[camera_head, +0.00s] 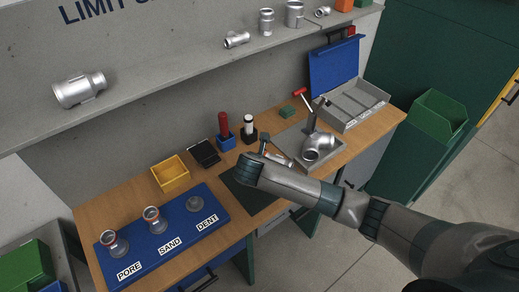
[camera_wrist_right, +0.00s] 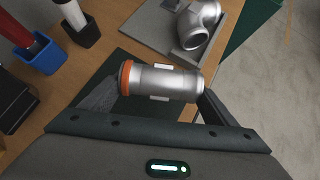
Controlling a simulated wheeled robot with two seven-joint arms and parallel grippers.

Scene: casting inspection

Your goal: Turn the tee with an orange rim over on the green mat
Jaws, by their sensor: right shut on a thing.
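The tee with an orange rim (camera_wrist_right: 162,81) lies across the right wrist view, silver, with its orange rim to the left. My right gripper (camera_wrist_right: 161,83) is shut on it, over the green mat (camera_wrist_right: 122,63); whether the tee touches the mat I cannot tell. In the head view my right gripper (camera_head: 263,157) reaches in from the right and hides most of the tee and part of the mat (camera_head: 248,196). My left gripper is not in view.
A blue board (camera_head: 165,245) with labelled samples lies left. A yellow bin (camera_head: 171,174), blue holder (camera_head: 226,142) and open grey case (camera_head: 352,104) stand around.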

